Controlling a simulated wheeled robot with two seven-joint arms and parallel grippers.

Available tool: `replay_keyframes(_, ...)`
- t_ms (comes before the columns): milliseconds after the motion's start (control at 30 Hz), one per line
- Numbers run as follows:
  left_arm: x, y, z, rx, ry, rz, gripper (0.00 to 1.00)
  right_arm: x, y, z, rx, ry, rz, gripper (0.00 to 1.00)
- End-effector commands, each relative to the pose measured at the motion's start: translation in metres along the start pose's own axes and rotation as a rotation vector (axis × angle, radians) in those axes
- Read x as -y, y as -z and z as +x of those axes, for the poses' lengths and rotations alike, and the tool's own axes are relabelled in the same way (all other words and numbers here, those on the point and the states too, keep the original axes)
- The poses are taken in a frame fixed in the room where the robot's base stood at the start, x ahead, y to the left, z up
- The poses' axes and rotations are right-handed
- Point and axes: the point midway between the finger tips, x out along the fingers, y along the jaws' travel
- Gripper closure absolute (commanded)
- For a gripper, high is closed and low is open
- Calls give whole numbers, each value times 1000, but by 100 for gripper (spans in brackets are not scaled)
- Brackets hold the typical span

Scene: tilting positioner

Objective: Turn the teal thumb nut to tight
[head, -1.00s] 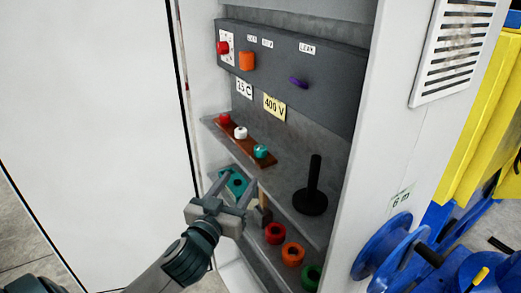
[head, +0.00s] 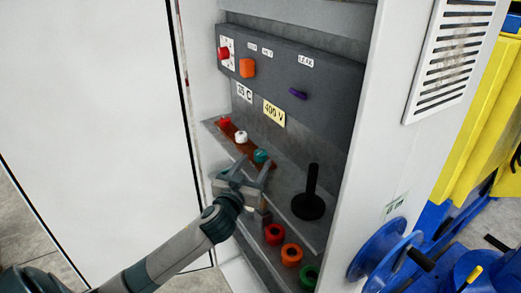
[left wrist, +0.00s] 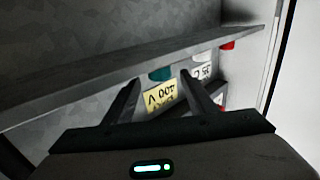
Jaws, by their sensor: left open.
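The teal thumb nut (head: 261,156) stands on a brown strip (head: 235,143) on the cabinet's upper shelf, at the strip's near right end. My left gripper (head: 255,162) is open, with its fingertips close to the nut and partly in front of it. In the left wrist view the teal nut (left wrist: 160,73) shows upside down between the two open fingertips (left wrist: 159,79). Whether a finger touches it I cannot tell. My right gripper is not in view.
A white knob (head: 241,137) and a red knob (head: 225,123) stand on the same strip. A black upright handle (head: 311,192) is to the right. Red, orange and green rings (head: 291,254) sit on the lower shelf. A dark panel (head: 290,75) is above.

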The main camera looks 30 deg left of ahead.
Motion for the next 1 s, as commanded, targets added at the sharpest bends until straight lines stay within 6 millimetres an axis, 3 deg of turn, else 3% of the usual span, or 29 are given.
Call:
replay_keyframes(100, 0, 4, 21, 0, 2, 1, 49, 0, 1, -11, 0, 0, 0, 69)
replay_keyframes(333, 0, 2, 48, 0, 0, 1, 49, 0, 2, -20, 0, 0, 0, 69)
replay_keyframes(833, 0, 0, 57, 0, 0, 0, 49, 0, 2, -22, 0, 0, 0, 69)
replay_keyframes(1000, 0, 0, 57, 0, 0, 0, 90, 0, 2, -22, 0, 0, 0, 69)
